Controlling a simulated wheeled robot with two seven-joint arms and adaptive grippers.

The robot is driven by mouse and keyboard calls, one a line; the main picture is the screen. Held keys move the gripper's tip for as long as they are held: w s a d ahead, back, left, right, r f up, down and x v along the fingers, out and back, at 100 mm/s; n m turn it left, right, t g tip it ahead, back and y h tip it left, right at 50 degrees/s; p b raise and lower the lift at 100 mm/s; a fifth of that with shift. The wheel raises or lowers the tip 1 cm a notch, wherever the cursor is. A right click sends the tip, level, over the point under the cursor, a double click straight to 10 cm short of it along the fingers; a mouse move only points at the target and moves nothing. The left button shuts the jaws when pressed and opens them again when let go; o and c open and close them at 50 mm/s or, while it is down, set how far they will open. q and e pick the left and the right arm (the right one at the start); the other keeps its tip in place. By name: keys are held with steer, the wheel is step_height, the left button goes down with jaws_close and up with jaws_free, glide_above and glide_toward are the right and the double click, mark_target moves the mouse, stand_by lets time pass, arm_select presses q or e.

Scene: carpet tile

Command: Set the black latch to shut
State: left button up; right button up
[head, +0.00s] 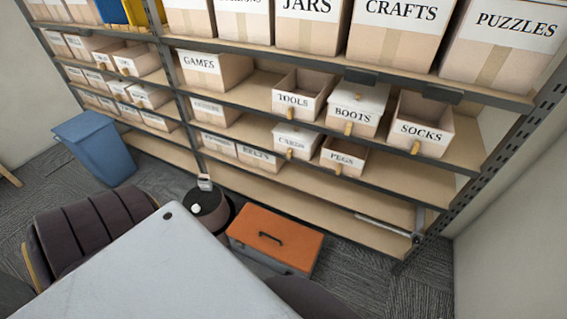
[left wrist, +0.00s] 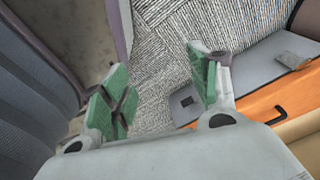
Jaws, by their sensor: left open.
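I cannot make out the black latch for certain in either view. An orange-topped box (head: 275,238) with a black handle (head: 270,237) stands on the floor in front of the shelves. Its orange top (left wrist: 256,108) and black handle (left wrist: 279,115) also show at the right of the left wrist view. My left gripper (left wrist: 160,95) is open, with green pads apart and nothing between them. Carpet shows behind it, and the orange top lies to its right. A small dark square (left wrist: 187,101) shows beside the right finger. My right gripper is in neither view.
Shelves (head: 330,210) with labelled boxes fill the back. A grey tabletop (head: 165,275) is in front, with a dark chair (head: 90,235) beside it. A blue bin (head: 97,148) and a round dark container (head: 208,210) stand on the floor. Carpet (head: 355,270) is clear at right.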

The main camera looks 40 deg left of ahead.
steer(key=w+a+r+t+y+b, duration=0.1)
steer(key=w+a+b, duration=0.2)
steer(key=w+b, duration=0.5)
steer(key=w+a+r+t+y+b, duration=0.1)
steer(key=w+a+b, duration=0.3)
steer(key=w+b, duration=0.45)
arm_select(q)
steer(key=w+f+n+t+b, duration=0.1)
steer(key=w+f+n+b, duration=0.1)
steer(key=w+b, duration=0.5)
steer(key=w+f+n+t+b, duration=0.1)
steer(key=w+f+n+b, duration=0.1)
steer(key=w+b, duration=0.5)
steer(key=shift+w+d+f+y, duration=0.25)
steer(key=shift+w+y, duration=0.05)
steer(key=shift+w, duration=2.3)
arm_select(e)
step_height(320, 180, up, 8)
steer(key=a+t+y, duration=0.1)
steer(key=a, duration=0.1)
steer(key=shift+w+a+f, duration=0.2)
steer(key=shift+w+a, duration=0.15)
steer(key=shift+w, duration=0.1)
arm_select(q)
steer(key=shift+w+f, duration=0.1)
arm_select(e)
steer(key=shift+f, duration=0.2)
